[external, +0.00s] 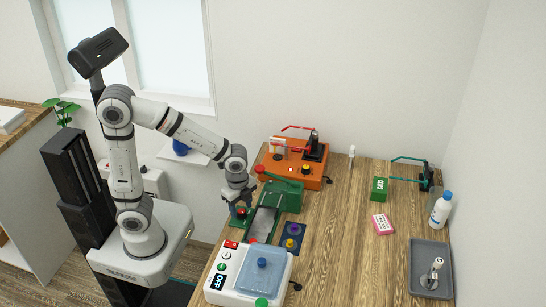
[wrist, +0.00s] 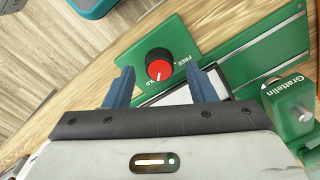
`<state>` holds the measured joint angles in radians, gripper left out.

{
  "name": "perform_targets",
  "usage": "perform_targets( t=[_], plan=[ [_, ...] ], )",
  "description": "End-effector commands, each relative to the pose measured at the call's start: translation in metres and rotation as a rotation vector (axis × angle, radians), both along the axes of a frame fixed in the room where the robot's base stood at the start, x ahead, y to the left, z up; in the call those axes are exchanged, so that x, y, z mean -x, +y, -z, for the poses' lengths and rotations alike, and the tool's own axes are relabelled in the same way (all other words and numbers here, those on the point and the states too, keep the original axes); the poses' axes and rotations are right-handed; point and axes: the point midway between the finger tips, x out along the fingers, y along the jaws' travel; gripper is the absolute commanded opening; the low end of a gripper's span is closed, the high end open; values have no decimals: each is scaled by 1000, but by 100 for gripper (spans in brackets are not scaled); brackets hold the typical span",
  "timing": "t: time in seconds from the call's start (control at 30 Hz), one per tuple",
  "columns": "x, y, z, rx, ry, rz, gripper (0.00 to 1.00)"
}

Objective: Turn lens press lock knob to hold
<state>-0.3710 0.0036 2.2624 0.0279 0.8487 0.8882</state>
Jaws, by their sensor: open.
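The lock knob (wrist: 159,67) has a red cap and a black skirt and stands on a green plate (wrist: 183,44) in the wrist view. A FREE label is beside it, and another label is partly covered and hard to read. A small pale mark shows on the cap; I cannot tell its exact setting. My gripper (wrist: 163,88) is open, with one blue finger on each side of the knob in the picture. I cannot tell whether they touch it. In the external view my gripper (external: 239,208) is low over the left end of the green lens press (external: 284,194).
A green Grattelin-marked block (wrist: 290,102) with a metal screw is at right in the wrist view. An orange machine (external: 291,172) stands behind the press, and a white box (external: 229,284) with a blue lid stands in front. The wooden table (external: 335,250) is clear in the middle.

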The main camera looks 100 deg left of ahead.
Motion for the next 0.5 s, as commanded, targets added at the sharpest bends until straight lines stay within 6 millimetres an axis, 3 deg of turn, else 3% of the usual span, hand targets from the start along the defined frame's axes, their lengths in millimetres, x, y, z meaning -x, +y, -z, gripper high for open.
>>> perform_targets(
  t=[0.23, 0.5],
  plan=[
    [0, -1, -45, -1, -4, 0, 51],
    [1, -2, -65, 0, -1, 0, 51]
  ],
)
